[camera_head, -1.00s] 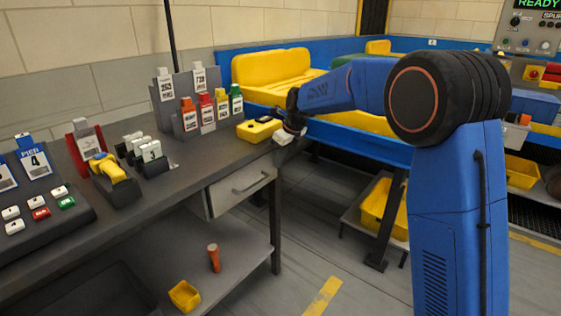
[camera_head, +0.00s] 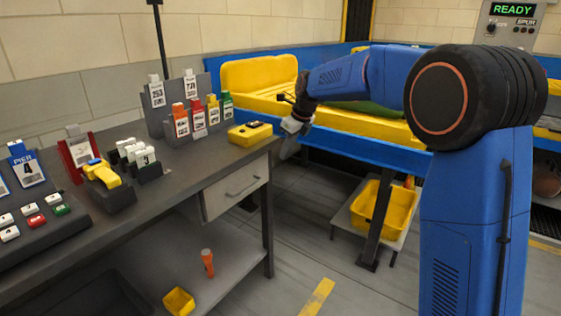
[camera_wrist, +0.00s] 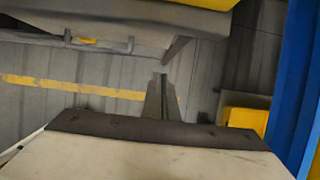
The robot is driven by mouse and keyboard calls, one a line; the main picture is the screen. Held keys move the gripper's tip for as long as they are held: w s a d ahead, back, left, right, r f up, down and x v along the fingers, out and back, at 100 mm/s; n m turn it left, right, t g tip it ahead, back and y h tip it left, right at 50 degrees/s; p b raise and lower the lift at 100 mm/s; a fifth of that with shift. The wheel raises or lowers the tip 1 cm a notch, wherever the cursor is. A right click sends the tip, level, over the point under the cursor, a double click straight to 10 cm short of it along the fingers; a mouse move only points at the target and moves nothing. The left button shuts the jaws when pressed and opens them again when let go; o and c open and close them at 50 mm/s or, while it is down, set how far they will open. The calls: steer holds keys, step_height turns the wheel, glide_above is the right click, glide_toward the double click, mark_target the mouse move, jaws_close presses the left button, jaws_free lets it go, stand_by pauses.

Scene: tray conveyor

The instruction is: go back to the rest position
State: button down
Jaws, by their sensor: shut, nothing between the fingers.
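My gripper (camera_head: 284,150) hangs off the right end of the grey workbench (camera_head: 185,168), next to the yellow handheld device (camera_head: 250,133) on the bench corner. In the wrist view, my gripper (camera_wrist: 162,95) points down over the grey floor with its fingers together and nothing between them. My blue arm reaches in from the right of the head view.
The blue conveyor (camera_head: 345,138) with yellow trays (camera_head: 262,77) stands behind my gripper. A yellow bin (camera_head: 384,212) sits on a low shelf under it. Card holders and a button panel stand on the bench. Open floor lies in front.

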steer(key=s+d+r+n+h, duration=0.1)
steer(key=s+d+r+n, duration=0.1)
steer(key=s+d+n, duration=0.45)
steer(key=s+d+r+n+t, duration=0.15)
steer(key=s+d, duration=0.25)
steer(key=s, duration=0.6)
steer(key=s+d+r+n+h, duration=0.1)
steer(key=s+d+r+n, duration=0.1)
steer(key=s+d+n, duration=0.5)
steer(key=s+d+f+n, duration=0.2)
steer(key=s+f+n, duration=0.1)
steer(key=s, duration=0.5)
steer(key=s+d+f+n+h, duration=0.1)
steer(key=s+f+n, duration=0.3)
steer(key=s, duration=0.5)
steer(key=s+d+f+n, duration=0.3)
steer(key=s+f, duration=0.1)
steer(key=s, duration=0.4)
steer(key=shift+s+d+n+t+h, duration=0.15)
steer(key=shift+n+t+h, duration=0.15)
steer(key=shift+t, duration=0.05)
